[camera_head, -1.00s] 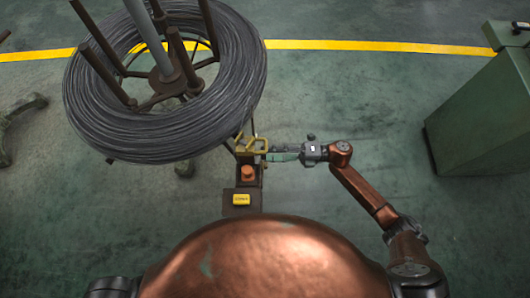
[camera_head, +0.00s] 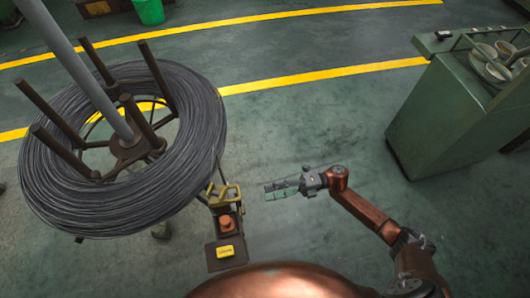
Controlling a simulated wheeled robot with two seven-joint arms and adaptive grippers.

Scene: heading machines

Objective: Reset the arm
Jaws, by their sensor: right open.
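My right arm comes in from the lower right, and its gripper (camera_head: 268,192) hangs over the bare floor, pointing left. It is open, with nothing seen between its fingers. It is apart from the small pedestal (camera_head: 226,222) on its left, which carries a yellow bracket, an orange-red button (camera_head: 227,222) and a yellow label plate (camera_head: 225,252). My left gripper does not show.
A large coil of dark wire (camera_head: 50,185) on a spoked stand fills the left. A green cabinet (camera_head: 440,125) with bowls on top stands at the right. Green floor with yellow lines (camera_head: 320,75) lies clear between them. A green bin (camera_head: 149,11) stands at the back.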

